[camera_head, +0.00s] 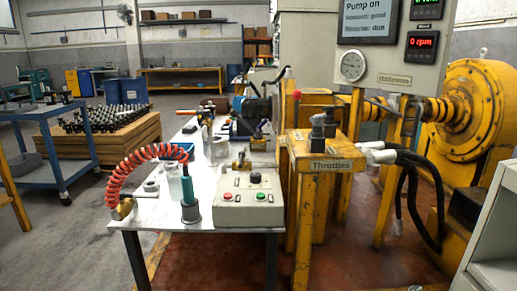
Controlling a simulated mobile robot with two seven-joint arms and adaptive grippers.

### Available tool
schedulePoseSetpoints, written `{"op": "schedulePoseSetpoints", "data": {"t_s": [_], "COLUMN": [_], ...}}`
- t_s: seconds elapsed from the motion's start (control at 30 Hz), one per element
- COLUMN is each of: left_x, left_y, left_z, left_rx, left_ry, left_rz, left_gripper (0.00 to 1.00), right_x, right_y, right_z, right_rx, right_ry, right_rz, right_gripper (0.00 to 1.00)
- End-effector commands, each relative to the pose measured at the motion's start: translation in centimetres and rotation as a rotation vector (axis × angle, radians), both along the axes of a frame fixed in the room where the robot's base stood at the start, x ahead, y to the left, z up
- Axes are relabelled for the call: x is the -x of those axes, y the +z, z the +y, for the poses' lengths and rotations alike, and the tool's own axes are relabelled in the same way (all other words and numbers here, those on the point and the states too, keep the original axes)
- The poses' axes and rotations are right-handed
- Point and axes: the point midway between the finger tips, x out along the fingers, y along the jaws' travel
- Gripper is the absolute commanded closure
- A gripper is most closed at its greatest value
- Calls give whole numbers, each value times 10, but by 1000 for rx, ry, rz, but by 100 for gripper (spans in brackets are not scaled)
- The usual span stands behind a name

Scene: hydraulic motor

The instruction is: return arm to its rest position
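Neither of my grippers shows in the head view, and no arm of mine can be made out. A white work table (160,222) stands in front of me. The yellow test stand labelled Throttle (331,166) stands to the right of the table.
A large yellow machine (470,110) with black hoses (410,185) fills the right side. A blue cart (55,140) and a wooden pallet stack (110,145) stand at the left. Bare grey floor (70,240) lies left of the table.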

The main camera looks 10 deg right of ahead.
Motion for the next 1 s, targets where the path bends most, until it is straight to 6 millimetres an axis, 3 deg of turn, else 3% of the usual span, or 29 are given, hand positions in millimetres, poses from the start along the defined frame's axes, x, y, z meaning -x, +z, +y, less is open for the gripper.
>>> {"op": "schedulePoseSetpoints", "data": {"t_s": [0.1, 0.2, 0.47, 0.7, 0.9, 1.0], "left_x": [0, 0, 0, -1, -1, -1], "left_y": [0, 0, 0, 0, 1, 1], "left_z": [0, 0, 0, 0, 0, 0], "left_rx": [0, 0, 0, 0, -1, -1], "left_ry": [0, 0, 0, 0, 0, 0], "left_rz": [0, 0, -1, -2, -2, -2], "left_gripper": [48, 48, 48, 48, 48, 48], "right_x": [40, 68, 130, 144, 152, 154], "right_y": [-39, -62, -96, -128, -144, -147], "right_z": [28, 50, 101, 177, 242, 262], "right_rx": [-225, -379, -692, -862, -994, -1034], "right_ry": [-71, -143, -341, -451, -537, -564], "right_rz": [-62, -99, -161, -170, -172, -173], "right_gripper": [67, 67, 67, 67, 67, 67]}}
